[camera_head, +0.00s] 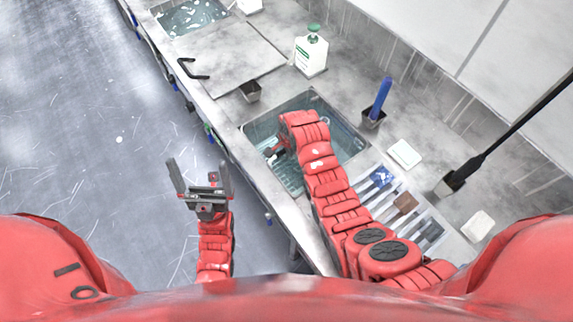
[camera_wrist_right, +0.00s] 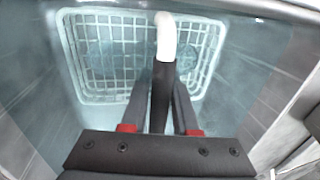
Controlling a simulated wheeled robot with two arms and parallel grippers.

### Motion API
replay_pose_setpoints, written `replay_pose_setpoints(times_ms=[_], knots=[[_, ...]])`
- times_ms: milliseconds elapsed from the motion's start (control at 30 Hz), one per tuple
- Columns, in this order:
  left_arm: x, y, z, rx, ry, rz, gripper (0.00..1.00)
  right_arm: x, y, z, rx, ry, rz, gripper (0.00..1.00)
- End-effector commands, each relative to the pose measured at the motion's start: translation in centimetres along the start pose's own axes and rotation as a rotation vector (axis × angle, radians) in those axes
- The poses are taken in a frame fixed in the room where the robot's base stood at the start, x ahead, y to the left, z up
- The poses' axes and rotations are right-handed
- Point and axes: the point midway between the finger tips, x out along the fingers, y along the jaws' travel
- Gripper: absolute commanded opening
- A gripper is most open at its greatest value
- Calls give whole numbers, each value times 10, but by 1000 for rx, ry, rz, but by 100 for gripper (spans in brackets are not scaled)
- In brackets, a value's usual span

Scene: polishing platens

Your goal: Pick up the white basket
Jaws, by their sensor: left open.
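The white basket (camera_wrist_right: 110,14) is a lattice basket in the water of the sink, seen from above in the right wrist view. Its upright handle (camera_wrist_right: 165,38) is white at the top and dark lower down. My right gripper (camera_wrist_right: 162,82) reaches down over the basket, one finger on each side of the handle's dark part. Whether the fingers touch it cannot be told. In the head view my right arm covers much of the sink and the basket is mostly hidden. My left gripper (camera_head: 199,178) is open and empty over the floor, left of the counter.
The sink (camera_head: 354,142) has raised walls around the basket. A pump bottle (camera_head: 311,52), a holder with a blue handle (camera_head: 380,98), a white block (camera_head: 404,153) and brushes (camera_head: 405,203) stand or lie around it. A flat lid (camera_head: 228,58) lies farther along the counter.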

Motion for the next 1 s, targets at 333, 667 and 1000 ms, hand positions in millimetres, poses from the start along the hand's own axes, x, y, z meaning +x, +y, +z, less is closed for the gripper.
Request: replay_pose_setpoints(times_ms=[333, 667, 1000], knots=[[0, 0, 0, 0, 0, 0, 100, 0, 0, 0, 0, 0, 0, 0], [0, 0, 0, 0, 0, 0, 100, 0, 0, 0, 0, 0, 0, 0], [0, 0, 0, 0, 0, 0, 100, 0, 0, 0, 0, 0, 0, 0]])
